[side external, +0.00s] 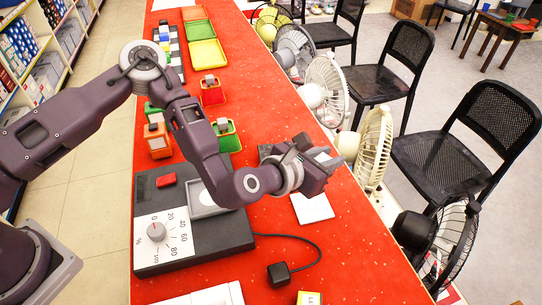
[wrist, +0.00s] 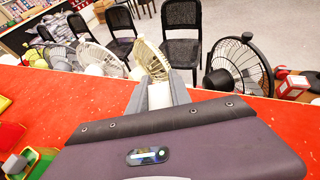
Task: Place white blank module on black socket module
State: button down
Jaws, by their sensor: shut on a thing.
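My gripper (side external: 325,152) is held out level over the right part of the red table, pointing toward the chairs. In the wrist view, its two grey fingers (wrist: 160,92) are closed on a white piece, likely the white blank module (wrist: 159,98). The piece also shows as a small white patch between the fingers in the side view (side external: 323,158). A black module (side external: 225,236), likely the socket module, lies flat on the table, left of and nearer than the gripper. It bears a white dial panel, a red button and a grey-white square, partly hidden by my arm.
A white flat panel (side external: 318,210) lies on the red table (side external: 350,265) below the gripper. A cable runs from the black module to a small black block (side external: 279,274). Colored bins (side external: 159,141) stand behind. Several fans (side external: 374,145) line the right edge, with chairs (side external: 480,145) beyond.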

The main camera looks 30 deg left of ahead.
jog(key=w+a+r+n+t+y, duration=0.1)
jog(key=w+a+n+y, duration=0.15)
jog(key=a, duration=0.55)
jog(key=w+a+r+n+y, duration=0.15)
jog(key=w+a, duration=0.25)
jog(key=a, duration=0.4)
jog(key=shift+y, duration=0.4)
jog(key=f, duration=0.9)
jog(key=shift+a+f, duration=0.2)
jog(key=shift+f, duration=0.45)
jog(key=shift+f, duration=0.15)
jog(key=c, duration=1.2)
grip_release()
jog(key=shift+o, duration=0.2)
jog(key=v, duration=1.2)
jog(key=shift+r, duration=0.2)
